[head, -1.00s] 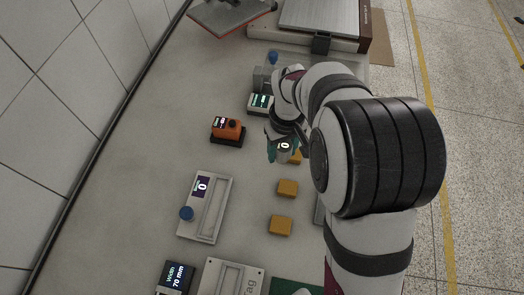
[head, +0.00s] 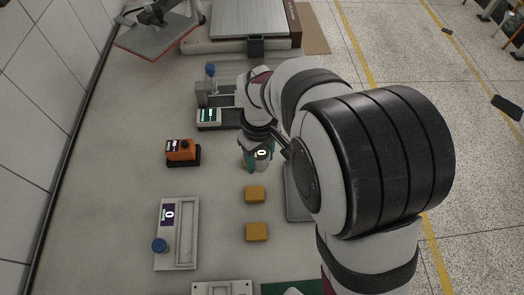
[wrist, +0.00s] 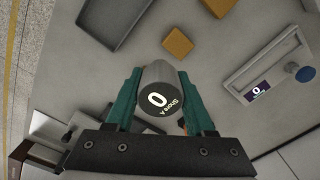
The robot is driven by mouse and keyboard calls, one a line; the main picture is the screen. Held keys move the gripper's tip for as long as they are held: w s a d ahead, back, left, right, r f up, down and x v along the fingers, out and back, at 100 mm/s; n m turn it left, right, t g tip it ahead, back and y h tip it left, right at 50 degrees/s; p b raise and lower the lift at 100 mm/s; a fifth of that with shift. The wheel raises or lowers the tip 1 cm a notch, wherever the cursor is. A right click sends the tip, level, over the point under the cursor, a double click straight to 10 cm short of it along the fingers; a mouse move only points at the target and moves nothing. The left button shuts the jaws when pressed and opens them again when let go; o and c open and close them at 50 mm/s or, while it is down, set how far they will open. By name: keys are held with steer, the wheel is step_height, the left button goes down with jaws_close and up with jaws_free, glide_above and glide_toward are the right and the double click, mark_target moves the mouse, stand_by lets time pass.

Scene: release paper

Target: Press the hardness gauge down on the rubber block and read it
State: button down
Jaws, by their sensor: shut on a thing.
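My gripper (head: 256,164) is shut on the hardness gauge (head: 262,154), a grey cylinder with a black round face. In the wrist view the gauge (wrist: 157,96) sits between the teal fingers and reads 0 with "Shore A". Two yellow-orange blocks (head: 255,194) (head: 256,232) lie on the table in front of the gripper in the head view. In the wrist view two such blocks (wrist: 178,42) (wrist: 219,6) lie beyond the gauge. The gauge's lower end is hidden, so I cannot tell whether it touches a block beneath.
An orange device (head: 180,150) on a black base stands to the left. A grey slide instrument (head: 177,235) with a blue knob lies front left. A small stand with a green display (head: 208,115) is behind. A grey tray (wrist: 113,35) lies near the blocks.

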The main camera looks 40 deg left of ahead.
mark_target(254, 192)
steer(key=s, duration=0.1)
steer(key=s+f, duration=0.1)
steer(key=s+d+f, duration=0.1)
steer(key=shift+s, duration=0.15)
steer(key=shift+s+f, duration=0.15)
steer(key=shift+f, duration=2.4)
steer(key=shift+f, duration=0.45)
stand_by(0.5)
steer(key=shift+c, duration=0.9)
jaws_free()
